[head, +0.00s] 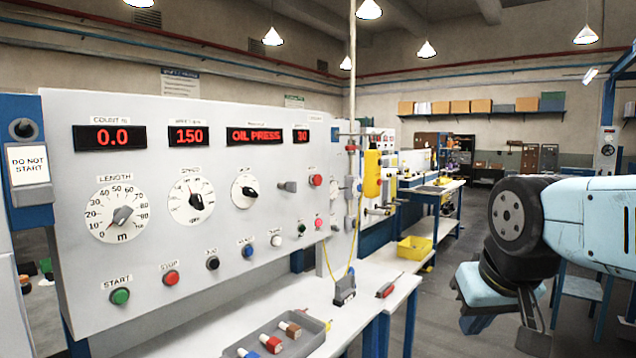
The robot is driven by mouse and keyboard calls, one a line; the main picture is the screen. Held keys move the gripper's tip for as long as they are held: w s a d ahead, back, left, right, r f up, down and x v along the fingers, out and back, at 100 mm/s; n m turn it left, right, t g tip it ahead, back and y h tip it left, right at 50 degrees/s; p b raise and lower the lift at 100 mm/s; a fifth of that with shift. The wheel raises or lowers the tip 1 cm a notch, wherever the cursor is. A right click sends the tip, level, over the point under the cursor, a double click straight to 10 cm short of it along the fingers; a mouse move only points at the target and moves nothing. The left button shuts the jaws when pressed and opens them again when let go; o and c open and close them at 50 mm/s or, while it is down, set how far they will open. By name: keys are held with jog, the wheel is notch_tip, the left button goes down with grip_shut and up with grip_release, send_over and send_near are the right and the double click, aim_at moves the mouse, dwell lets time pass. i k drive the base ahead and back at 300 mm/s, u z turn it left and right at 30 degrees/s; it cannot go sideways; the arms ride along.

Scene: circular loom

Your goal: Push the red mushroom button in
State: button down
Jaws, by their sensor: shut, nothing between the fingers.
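A red round button (316,180) sits at the upper right of the grey control panel (250,120), near its right edge; it looks mushroom-shaped but is small in view. Another red button (171,278), labelled STOP, is at the lower left beside the green START button (120,296). My gripper (482,325) is at the lower right, under the light blue arm, pointing down. It is shut and empty. It is well to the right of the panel and touches no button. Its fingertips are hard to make out.
A white bench below the panel holds a grey tray (262,331) with several coloured pieces, a dark block (344,291) on a yellow cord and a red-handled tool (390,286). A yellow bin (414,248) stands farther back. Open floor lies between bench and arm.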

aim_at(317, 180)
jog(key=u, duration=0.05)
jog(key=i, duration=0.85)
jog(key=z, duration=0.1)
